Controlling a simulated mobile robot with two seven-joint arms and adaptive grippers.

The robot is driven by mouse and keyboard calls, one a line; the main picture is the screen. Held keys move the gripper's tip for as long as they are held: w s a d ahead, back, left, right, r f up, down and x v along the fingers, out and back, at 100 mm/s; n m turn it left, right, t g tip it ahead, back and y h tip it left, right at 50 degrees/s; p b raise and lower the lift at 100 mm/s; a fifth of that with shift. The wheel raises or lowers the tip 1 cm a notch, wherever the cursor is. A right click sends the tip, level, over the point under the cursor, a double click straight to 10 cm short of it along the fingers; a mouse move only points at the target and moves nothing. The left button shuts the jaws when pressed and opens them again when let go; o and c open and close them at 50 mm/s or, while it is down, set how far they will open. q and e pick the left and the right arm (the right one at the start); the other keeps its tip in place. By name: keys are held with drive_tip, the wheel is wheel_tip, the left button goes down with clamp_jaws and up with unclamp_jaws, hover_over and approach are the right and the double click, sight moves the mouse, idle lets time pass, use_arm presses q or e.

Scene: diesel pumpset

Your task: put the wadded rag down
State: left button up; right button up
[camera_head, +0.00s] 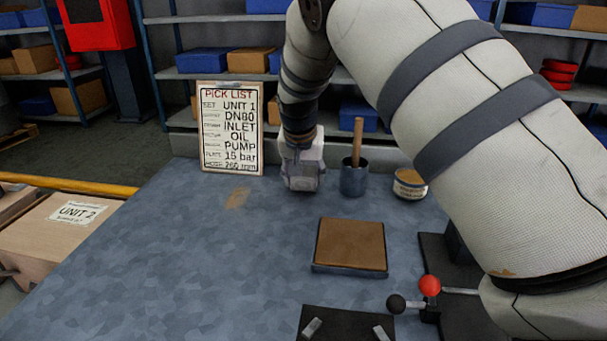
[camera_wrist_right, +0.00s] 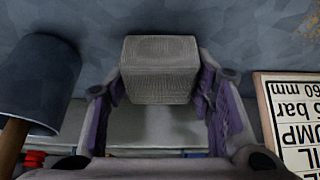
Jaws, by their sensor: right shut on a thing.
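The wadded rag (camera_wrist_right: 160,68) is a grey, woven-textured, block-shaped wad. It sits between the two purple-padded fingers of my right gripper (camera_wrist_right: 160,88), which is shut on it. In the head view the rag (camera_head: 302,178) is at the back of the blue-grey table top (camera_head: 190,262), between the pick list board and the dark cup. It is at or just above the surface; I cannot tell whether it touches. My right arm comes over from the right and hides part of the back right of the table. My left gripper is not in view.
Beside the rag stand the pick list board (camera_head: 231,130) on the left and a dark cup (camera_head: 354,180) with a wooden handle on the right. A round tin (camera_head: 409,184) is farther right. A brown-topped square block (camera_head: 350,245) lies in front. The left table area is clear.

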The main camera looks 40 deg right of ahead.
drive_tip(key=shift+f, duration=0.1)
drive_tip(key=o, duration=1.2)
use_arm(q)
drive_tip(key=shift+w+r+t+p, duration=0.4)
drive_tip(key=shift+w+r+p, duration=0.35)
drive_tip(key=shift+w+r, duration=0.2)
use_arm(e)
drive_tip(key=v, duration=1.2)
